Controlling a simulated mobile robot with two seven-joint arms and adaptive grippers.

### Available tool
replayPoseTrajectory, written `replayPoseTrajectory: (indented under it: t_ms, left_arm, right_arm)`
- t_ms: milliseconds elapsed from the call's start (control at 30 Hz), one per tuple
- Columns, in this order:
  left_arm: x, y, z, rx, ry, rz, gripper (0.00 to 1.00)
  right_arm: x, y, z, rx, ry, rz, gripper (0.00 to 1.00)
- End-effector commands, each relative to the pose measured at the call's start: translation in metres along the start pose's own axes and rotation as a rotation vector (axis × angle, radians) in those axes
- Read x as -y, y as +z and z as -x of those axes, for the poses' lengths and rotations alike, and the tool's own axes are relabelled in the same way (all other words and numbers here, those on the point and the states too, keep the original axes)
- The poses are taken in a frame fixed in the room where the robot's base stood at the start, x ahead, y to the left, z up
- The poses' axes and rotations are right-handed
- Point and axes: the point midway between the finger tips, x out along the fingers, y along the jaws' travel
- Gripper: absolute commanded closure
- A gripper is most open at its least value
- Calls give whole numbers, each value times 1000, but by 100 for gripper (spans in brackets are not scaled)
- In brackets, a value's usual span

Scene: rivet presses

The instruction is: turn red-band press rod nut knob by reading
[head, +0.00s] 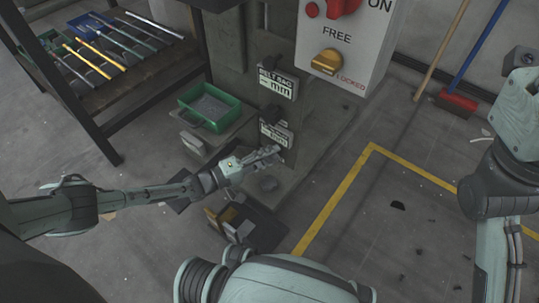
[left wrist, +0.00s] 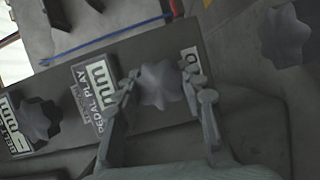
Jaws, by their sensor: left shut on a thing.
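My left gripper (head: 272,153) reaches the lower front of the grey press column (head: 228,40). In the left wrist view its two fingers (left wrist: 160,85) are shut on a dark grey star-shaped knob (left wrist: 160,88) beside a label reading "PEDAL PLAY mm" (left wrist: 95,80). A second star knob (left wrist: 38,120) sits by a label starting "BELT" (left wrist: 15,130). A third star knob (left wrist: 288,35) stands apart from the panel; it shows in the head view (head: 269,184) below the gripper. No red band is clear on the press. No label reading "rod nut" is legible. My right gripper is out of view.
A control box (head: 350,35) with a yellow knob (head: 326,62) is above. A green tray (head: 210,106) is left of the column; a dark bin (head: 250,225) stands below. A rod rack (head: 115,65) is at upper left. Floor right of the yellow line (head: 335,200) is mostly clear.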

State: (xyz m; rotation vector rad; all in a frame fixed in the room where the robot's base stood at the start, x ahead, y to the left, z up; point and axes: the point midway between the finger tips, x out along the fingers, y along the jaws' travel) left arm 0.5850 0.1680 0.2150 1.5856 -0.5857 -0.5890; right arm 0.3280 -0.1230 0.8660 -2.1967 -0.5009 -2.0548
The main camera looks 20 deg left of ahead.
Motion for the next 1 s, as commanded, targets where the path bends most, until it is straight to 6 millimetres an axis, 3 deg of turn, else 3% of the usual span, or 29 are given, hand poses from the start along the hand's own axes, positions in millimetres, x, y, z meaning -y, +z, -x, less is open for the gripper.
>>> replayPoseTrajectory:
  t_ms: [333, 800, 833, 1000]
  left_arm:
    - [0, -1, 0, -3, 43, 106, 90]
    - [0, -1, 0, -3, 49, 118, 90]
    - [0, -1, 0, -3, 49, 118, 60]
    - [0, -1, 0, -2, 49, 118, 39]
  right_arm:
    - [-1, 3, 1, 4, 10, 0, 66]
    - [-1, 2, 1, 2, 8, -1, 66]
    - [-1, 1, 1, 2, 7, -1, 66]
    - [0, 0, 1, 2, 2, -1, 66]
